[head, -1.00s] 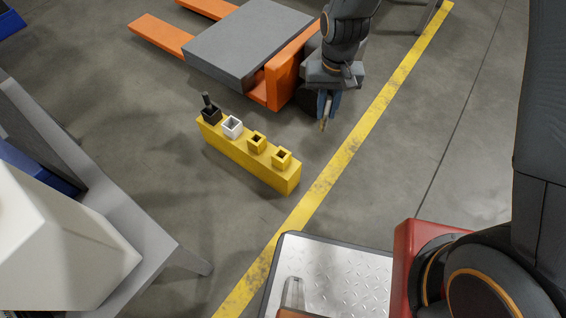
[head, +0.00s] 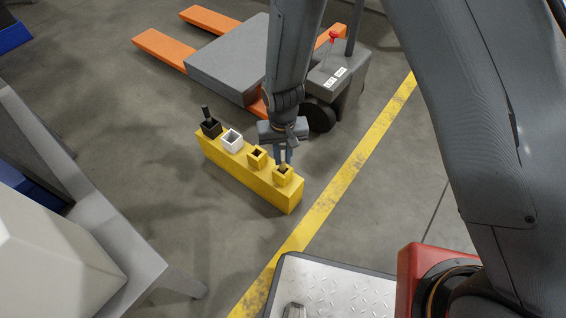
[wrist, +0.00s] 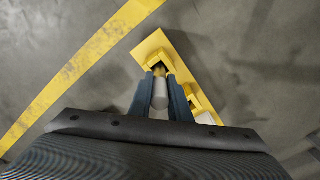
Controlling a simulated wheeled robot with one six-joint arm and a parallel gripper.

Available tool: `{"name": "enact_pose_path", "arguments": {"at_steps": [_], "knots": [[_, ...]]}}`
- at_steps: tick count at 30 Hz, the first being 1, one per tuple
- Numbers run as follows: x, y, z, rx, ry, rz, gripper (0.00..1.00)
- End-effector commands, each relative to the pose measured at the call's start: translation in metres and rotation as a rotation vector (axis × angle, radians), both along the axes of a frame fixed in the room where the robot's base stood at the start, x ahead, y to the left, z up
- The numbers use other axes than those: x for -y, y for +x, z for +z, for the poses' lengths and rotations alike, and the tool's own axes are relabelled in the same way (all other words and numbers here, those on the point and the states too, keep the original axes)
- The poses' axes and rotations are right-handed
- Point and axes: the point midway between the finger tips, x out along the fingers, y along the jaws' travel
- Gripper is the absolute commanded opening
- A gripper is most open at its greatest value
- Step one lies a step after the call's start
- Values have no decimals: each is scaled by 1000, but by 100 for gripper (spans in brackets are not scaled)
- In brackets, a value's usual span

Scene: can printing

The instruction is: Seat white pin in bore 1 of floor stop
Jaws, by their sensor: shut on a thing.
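The floor stop (head: 243,177) is a long yellow block on the floor, with a row of square collars on top. My gripper (head: 282,160) points down over the yellow collar (head: 283,178) at its right end. It is shut on a pin, which looks pale grey-white in the wrist view (wrist: 160,93) and tan at its tip in the head view. The tip is at the collar's mouth; I cannot tell how far inside it is. The other collars are yellow (head: 257,158), white (head: 232,141) and black (head: 211,130), the black one with a dark pin upright in it.
A pallet truck with orange forks (head: 163,51) and a grey load (head: 222,73) stands just behind the stop. A yellow floor line (head: 340,192) runs along its right. A grey table (head: 130,235) is at the left. Bare floor lies in front of the stop.

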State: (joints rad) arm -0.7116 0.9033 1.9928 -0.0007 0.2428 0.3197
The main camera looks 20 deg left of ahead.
Motion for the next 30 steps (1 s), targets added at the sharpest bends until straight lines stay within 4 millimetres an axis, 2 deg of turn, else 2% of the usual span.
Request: {"name": "enact_pose_path", "arguments": {"at_steps": [6, 18, 19, 21, 30], "knots": [[0, 0, -30, -1, 0, 0, 0], [0, 0, -33, -1, 0, 0, 0], [0, 0, -32, -1, 0, 0, 22], [0, 0, -32, -1, 0, 0, 34], [0, 0, -32, -1, 0, 0, 36]]}}
